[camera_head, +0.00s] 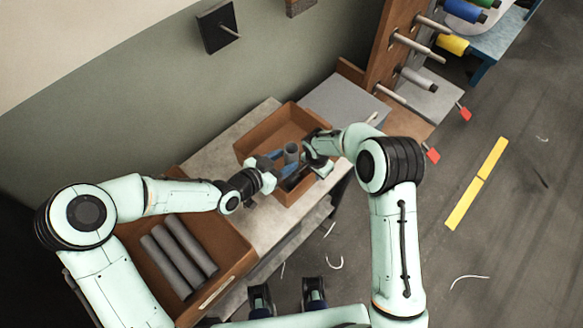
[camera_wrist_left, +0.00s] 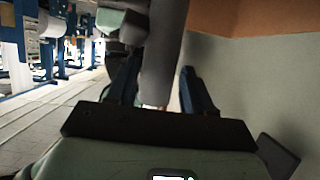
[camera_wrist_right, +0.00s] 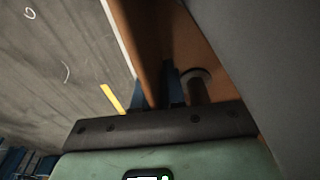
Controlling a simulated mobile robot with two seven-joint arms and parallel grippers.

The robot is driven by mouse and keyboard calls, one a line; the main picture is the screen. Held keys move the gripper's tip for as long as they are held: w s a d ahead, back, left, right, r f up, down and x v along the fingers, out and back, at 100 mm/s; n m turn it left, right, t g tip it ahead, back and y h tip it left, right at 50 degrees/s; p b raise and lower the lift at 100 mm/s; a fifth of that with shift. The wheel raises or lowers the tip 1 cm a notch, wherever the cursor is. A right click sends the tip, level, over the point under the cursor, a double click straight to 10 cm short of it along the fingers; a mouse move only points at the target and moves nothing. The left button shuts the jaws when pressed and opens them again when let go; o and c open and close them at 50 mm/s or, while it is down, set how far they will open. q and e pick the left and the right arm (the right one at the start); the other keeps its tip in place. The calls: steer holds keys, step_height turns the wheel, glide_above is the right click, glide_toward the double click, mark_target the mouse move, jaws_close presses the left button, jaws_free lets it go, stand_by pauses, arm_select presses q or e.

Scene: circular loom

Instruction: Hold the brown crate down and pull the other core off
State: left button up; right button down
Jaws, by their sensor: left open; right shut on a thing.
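The brown crate (camera_head: 272,126) stands on the bench. A grey core (camera_head: 291,153) stands upright at the crate, between my two grippers. My left gripper (camera_head: 276,160) is open around this core, with one finger on each side of it; the core (camera_wrist_left: 163,55) also shows between the fingers in the left wrist view. Whether the fingers touch it I cannot tell. My right gripper (camera_head: 309,163) is shut on the crate's wall, which also shows between its fingers in the right wrist view (camera_wrist_right: 155,55). The core's lower end is hidden in the head view.
A second brown tray (camera_head: 222,238) with several grey tubes (camera_head: 180,253) lies at the near left. A grey board (camera_head: 340,98) lies behind the crate. The floor on the right is mostly free.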

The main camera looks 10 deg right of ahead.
arm_select(q)
steer(key=shift+x, duration=0.75)
arm_select(e)
steer(key=shift+r, duration=0.1)
arm_select(q)
jaws_close()
steer(key=shift+r, duration=0.4)
steer(key=shift+r, duration=5.9)
steer(key=shift+r, duration=0.1)
step_height(320, 180, up, 8)
